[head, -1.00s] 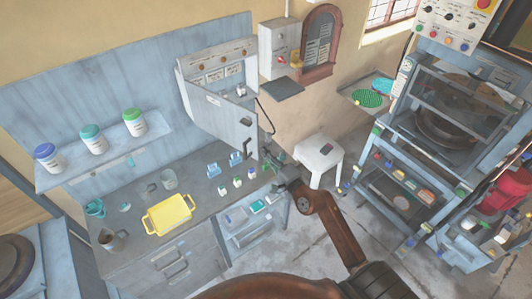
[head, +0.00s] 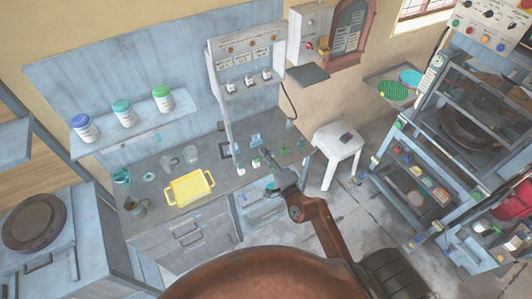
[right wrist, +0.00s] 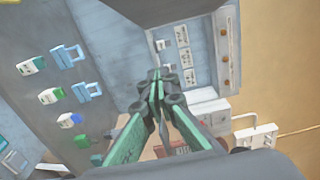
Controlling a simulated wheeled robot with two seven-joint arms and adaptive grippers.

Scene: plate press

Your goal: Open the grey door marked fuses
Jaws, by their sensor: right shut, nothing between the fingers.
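The grey fuse door (head: 226,115) stands swung out from the left side of its wall cabinet (head: 247,48). I see it nearly edge-on in the head view, so its marking is hidden. The cabinet's inside is exposed, with several fuse fittings (head: 248,80); they also show in the right wrist view (right wrist: 185,55). My left gripper is out of view.
The bench (head: 155,215) below carries a yellow tray (head: 189,187), small bottles and blue clips (right wrist: 68,55). A shelf (head: 140,132) with three jars is on the left. A white stool (head: 338,140) stands right of the bench; the blue press frame (head: 400,160) is further right.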

